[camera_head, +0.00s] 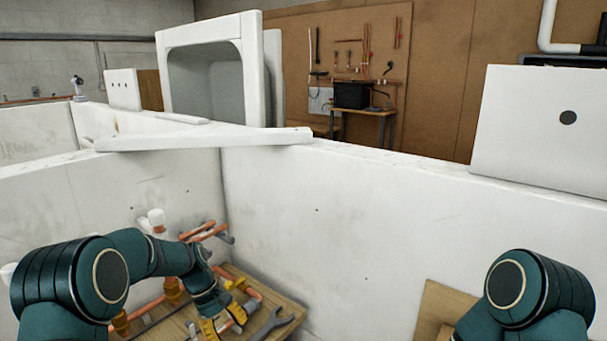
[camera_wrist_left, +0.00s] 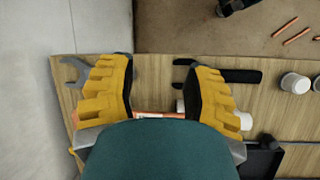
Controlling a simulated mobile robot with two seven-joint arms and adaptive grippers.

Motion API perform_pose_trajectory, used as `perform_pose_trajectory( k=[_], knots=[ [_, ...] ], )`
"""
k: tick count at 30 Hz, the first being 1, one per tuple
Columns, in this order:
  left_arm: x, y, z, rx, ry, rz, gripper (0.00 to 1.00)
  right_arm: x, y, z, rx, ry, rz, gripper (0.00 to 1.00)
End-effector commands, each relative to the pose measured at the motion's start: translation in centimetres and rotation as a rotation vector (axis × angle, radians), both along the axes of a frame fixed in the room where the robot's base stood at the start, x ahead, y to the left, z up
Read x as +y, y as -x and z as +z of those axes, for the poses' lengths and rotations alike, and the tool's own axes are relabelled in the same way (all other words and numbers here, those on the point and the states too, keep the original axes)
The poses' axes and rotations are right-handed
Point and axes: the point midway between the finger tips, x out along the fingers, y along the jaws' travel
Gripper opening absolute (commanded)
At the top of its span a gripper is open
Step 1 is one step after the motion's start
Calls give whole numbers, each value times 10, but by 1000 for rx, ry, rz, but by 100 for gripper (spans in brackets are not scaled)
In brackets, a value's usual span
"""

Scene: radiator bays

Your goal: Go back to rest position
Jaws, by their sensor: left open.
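My left arm comes in from the left in the head view and reaches down over a wooden bench top. My left gripper (camera_head: 224,326) has yellow fingers and is low over the bench near a grey wrench (camera_head: 271,322). In the left wrist view the two fingers of the left gripper (camera_wrist_left: 160,88) are well apart with nothing held between them. The wrench (camera_wrist_left: 72,72) lies beside the left finger there. My right arm shows only as a teal link at the lower right of the head view; its gripper is out of view.
White walls (camera_head: 340,220) stand close around the bench. Copper pipes and fittings (camera_head: 205,231) are beside my left arm. In the left wrist view, a black-handled tool (camera_wrist_left: 240,76) and white caps (camera_wrist_left: 295,83) lie on the bench top (camera_wrist_left: 155,68). A white panel (camera_head: 540,135) stands at right.

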Motion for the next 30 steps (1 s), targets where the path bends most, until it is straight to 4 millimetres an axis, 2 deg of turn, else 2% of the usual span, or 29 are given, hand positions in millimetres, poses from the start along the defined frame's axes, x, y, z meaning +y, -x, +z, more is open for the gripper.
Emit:
perform_pose_trajectory(
  k=[1,5,8,12,15,21,24,30],
  knots=[
    [-3,8,-19,-11,-5,-14,50,0,0,-1,0,0,1,73],
    [-12,28,-61,-71,-22,-60,50,1,0,-1,-1,-1,1,73],
    [-21,52,-96,-129,-36,-110,50,1,0,-2,0,-1,1,73],
    [-36,96,-140,-226,-55,-201,50,0,0,-3,1,-1,2,73],
    [-48,131,-162,-301,-64,-273,50,0,0,-3,1,-1,2,73],
    [-69,196,-179,-445,-70,-399,50,0,1,-4,2,-1,3,73],
    [-76,217,-179,-498,-69,-439,50,0,1,-4,3,-1,2,73],
    [-80,233,-176,-545,-70,-471,50,1,1,-4,3,-1,3,73]
  ],
)
